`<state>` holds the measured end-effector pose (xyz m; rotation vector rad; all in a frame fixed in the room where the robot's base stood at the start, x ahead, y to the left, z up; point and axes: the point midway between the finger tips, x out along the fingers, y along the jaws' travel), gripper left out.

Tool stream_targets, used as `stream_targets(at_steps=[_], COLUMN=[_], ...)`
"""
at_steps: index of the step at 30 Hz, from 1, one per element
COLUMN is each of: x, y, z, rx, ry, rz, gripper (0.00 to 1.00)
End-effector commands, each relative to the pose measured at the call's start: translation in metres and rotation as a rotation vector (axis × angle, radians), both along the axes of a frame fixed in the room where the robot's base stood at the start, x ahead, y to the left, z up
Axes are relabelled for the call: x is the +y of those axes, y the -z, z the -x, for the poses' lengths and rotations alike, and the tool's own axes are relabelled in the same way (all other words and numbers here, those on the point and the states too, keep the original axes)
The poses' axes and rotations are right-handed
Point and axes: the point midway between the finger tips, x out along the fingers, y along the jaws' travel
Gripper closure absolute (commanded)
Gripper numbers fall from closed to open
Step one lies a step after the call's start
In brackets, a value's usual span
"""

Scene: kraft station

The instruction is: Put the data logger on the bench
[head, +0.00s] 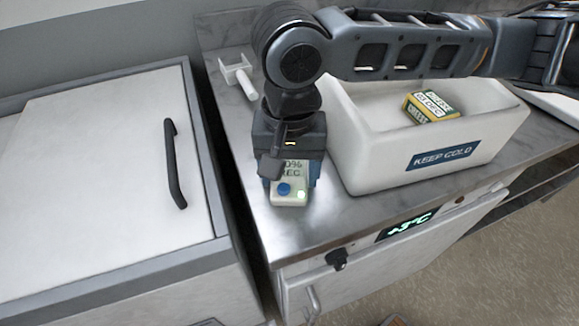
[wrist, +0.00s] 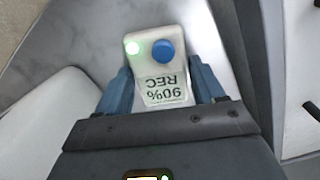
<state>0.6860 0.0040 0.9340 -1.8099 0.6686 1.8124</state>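The data logger (head: 290,196) is a small pale box with a blue button, a lit green light and a display reading 90% REC. It is at the left front of the steel bench top (head: 258,214), beside the white bin. My gripper (head: 289,180) points down over it, with its blue fingers on either side of the logger. In the wrist view the logger (wrist: 158,65) sits between the two fingers (wrist: 162,88), which appear to touch its sides. Whether its underside rests on the bench is hard to tell.
A white KEEP COLD bin (head: 370,165) holding a yellow-green cheese box (head: 430,106) stands right of the logger. A white bracket-like tool (head: 238,76) lies at the back left. A lidded chest with a black handle (head: 173,165) stands to the left. Bench front has bare room.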

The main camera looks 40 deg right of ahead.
Motion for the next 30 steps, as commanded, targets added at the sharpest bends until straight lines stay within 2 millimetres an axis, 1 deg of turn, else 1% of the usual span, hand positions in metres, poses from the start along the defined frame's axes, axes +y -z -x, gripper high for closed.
stream_targets(at_steps=[1,5,12,16,20,24,30], x=[0.000,0.000,0.000,0.000,0.000,0.001,0.000], y=[0.000,0.000,-0.001,-0.008,-0.028,-0.058,-0.096], z=[0.000,0.000,0.000,0.000,-0.001,-0.001,-0.001], rx=[0.000,0.000,-0.001,-0.002,-0.003,-0.003,-0.003], ry=[0.000,0.000,0.000,0.000,0.000,-0.002,-0.001], rz=[0.000,0.000,0.001,0.001,0.000,0.000,0.000], gripper=[0.27,0.14,0.14,0.14,0.14,0.14,0.14])
